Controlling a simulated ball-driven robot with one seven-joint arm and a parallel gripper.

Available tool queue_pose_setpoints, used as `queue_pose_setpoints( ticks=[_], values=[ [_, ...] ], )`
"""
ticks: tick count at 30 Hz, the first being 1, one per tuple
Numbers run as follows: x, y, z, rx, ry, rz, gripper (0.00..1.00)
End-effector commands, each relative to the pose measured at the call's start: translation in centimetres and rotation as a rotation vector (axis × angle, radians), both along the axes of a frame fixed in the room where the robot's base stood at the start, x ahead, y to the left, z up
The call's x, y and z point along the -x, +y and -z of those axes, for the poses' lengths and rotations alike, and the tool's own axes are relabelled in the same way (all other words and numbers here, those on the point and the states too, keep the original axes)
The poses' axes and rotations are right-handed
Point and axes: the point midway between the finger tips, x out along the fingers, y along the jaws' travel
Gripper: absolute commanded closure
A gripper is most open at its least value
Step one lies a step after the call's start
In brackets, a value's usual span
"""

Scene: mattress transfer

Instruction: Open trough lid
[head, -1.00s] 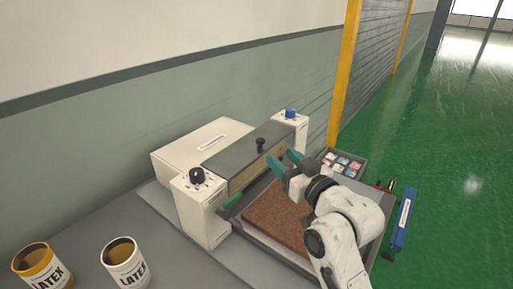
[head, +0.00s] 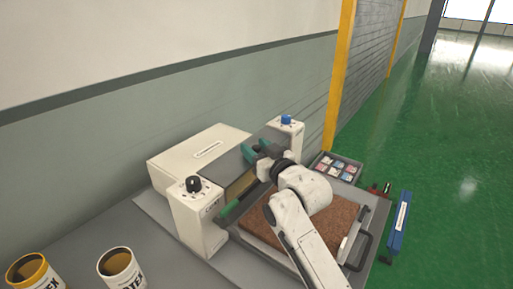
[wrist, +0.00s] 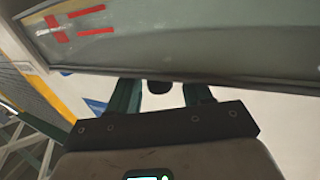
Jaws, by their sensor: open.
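The trough lid (head: 228,165) is a dark grey slab between two white posts, and it looks closed. My gripper (head: 254,151) is over the lid from the front, its green fingers apart. In the wrist view my gripper (wrist: 160,95) is open, with a small black knob (wrist: 158,87) showing between the two fingers. The knob is hidden behind the gripper in the head view. I cannot tell whether the fingers touch it.
A brown mat lies in the tray (head: 355,245) in front, partly behind my arm. A white box (head: 200,155) stands behind the lid. Black (head: 194,184) and blue (head: 286,120) knobs top the posts. Two latex cans (head: 120,268) stand at front left.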

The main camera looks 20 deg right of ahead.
Motion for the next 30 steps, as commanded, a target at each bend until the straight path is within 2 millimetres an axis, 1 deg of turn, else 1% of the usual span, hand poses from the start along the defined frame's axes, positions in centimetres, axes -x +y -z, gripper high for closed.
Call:
queue_pose_setpoints(
  ticks=[8, 24, 30],
  values=[
    [-0.12, 0.01, 0.01, 0.000, 0.000, 0.000, 0.51],
    [-0.10, 0.00, 0.02, 0.000, 0.000, 0.000, 1.00],
    [-0.10, 0.00, 0.02, 0.000, 0.001, 0.000, 1.00]
  ],
)
